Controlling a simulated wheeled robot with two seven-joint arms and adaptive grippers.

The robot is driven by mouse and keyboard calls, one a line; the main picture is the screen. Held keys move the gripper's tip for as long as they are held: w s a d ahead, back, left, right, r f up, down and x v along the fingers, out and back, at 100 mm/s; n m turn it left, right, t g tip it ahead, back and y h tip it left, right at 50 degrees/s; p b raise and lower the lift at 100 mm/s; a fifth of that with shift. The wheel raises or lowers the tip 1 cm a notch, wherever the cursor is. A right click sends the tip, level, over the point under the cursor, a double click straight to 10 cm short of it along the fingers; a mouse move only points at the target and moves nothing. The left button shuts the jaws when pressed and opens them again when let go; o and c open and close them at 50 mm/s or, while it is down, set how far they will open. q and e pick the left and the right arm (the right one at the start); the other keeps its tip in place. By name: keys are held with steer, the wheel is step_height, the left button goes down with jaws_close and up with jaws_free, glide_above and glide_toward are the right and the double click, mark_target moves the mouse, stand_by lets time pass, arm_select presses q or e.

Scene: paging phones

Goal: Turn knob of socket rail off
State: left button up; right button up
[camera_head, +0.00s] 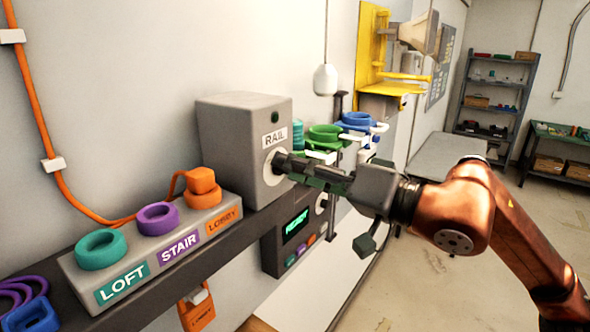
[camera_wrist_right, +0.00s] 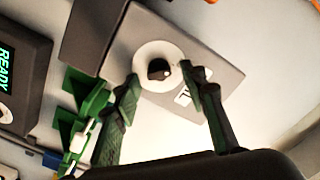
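The grey box labelled RAIL (camera_head: 230,146) stands on the dark wall ledge. It also shows in the right wrist view (camera_wrist_right: 206,66), with a small black knob (camera_wrist_right: 158,69) on a round white plate (camera_wrist_right: 147,54). My right gripper (camera_head: 283,165) reaches in from the right, its fingertips close to the box's front and covering most of the knob in the head view. In the right wrist view the right gripper (camera_wrist_right: 160,80) is open, with one green finger on each side of the knob. I cannot tell whether the fingertips touch the plate. My left gripper is not in view.
A grey block labelled LOFT, STAIR and LOBBY (camera_head: 150,250) stands left of the box, with teal, purple and orange pieces on top. A dark panel with a green screen (camera_head: 295,226) hangs below. Green and blue rings (camera_head: 325,133) sit just beyond the box.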

steer(key=v, duration=1.1)
steer(key=shift+s+d, duration=0.2)
steer(key=shift+d, duration=0.1)
